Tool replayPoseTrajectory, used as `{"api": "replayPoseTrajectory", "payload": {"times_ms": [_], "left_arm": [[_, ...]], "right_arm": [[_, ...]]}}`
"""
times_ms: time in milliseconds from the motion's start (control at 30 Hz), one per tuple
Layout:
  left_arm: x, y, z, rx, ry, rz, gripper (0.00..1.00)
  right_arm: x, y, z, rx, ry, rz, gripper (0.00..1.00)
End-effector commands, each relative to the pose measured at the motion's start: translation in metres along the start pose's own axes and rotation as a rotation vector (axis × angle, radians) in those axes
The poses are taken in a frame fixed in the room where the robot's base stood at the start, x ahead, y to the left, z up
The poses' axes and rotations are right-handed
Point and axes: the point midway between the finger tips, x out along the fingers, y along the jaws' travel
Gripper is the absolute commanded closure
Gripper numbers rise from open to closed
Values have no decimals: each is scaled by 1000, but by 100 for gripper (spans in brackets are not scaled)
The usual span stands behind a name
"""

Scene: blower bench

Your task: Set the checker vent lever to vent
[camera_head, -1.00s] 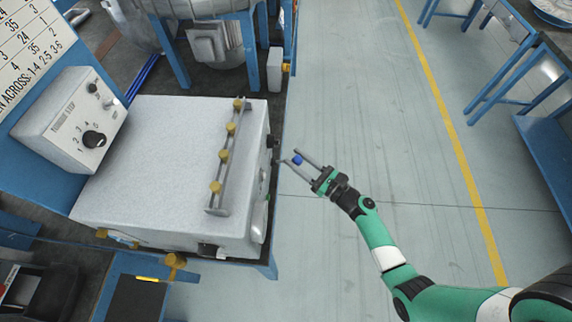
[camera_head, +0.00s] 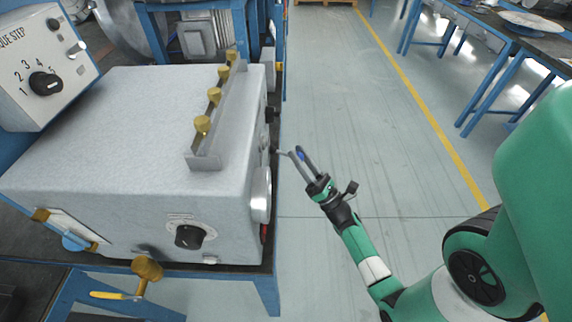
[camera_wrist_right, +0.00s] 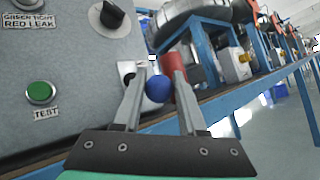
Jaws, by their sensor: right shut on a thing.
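The grey checker box (camera_head: 130,110) stands on the bench in the head view. Its side panel (camera_wrist_right: 70,60) fills the left of the right wrist view, with a green TEST button (camera_wrist_right: 41,93) and a black knob (camera_wrist_right: 108,15). A blue ball (camera_wrist_right: 158,89), apparently the vent lever's knob, sits between the fingers of my right gripper (camera_wrist_right: 153,95). The gripper is shut on this ball beside the panel. The right gripper (camera_head: 290,153) also shows just off the box's right side in the head view. The lever's shaft and vent marking cannot be made out. My left gripper is not in view.
A bracket with several brass knobs (camera_head: 214,95) runs along the box top. A dial box (camera_head: 45,70) stands at the left. A red part (camera_wrist_right: 174,64) lies just beyond the right finger. The floor (camera_head: 345,120) right of the bench is open.

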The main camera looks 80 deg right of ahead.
Motion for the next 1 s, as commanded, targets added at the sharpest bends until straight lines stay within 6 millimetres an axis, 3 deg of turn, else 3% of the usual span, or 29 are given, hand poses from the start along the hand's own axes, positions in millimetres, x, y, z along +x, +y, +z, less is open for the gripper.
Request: {"api": "replayPoseTrajectory", "payload": {"times_ms": [33, 467, 500, 633, 1000], "left_arm": [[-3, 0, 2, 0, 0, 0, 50], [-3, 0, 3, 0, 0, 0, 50], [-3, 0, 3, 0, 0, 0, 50], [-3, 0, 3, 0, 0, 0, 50], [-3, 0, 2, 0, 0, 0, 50]], "right_arm": [[-6, -6, -7, 3, 12, -20, 100], [-7, -8, -6, 4, 2, -24, 100], [-7, -8, -6, 4, 2, -24, 56], [-7, -8, -6, 4, 3, -24, 33], [-5, -6, -3, 5, -6, -18, 30]]}}
